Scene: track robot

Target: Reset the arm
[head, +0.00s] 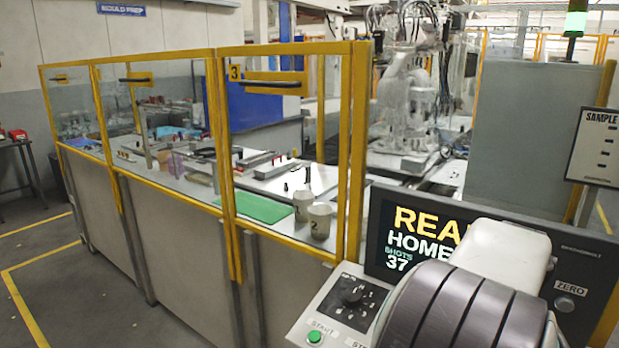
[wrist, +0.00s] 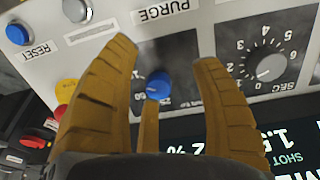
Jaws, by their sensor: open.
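My gripper (wrist: 165,55) is open over a control panel in the wrist view, with its tan ribbed fingers spread apart. I cannot tell whether any finger touches the panel. Another blue button (wrist: 18,33), labelled RESET, is at the upper left, outside the fingers. In the head view, the screen (head: 405,240) shows partly covered words, HOME and SHOTS 37. My gripper's fingers are not visible there. A whitish machine arm (head: 408,92) stands behind the yellow-framed guard.
In the head view, a green START button (head: 314,337) is at bottom centre. A yellow guard fence (head: 357,140) encloses the worktable.

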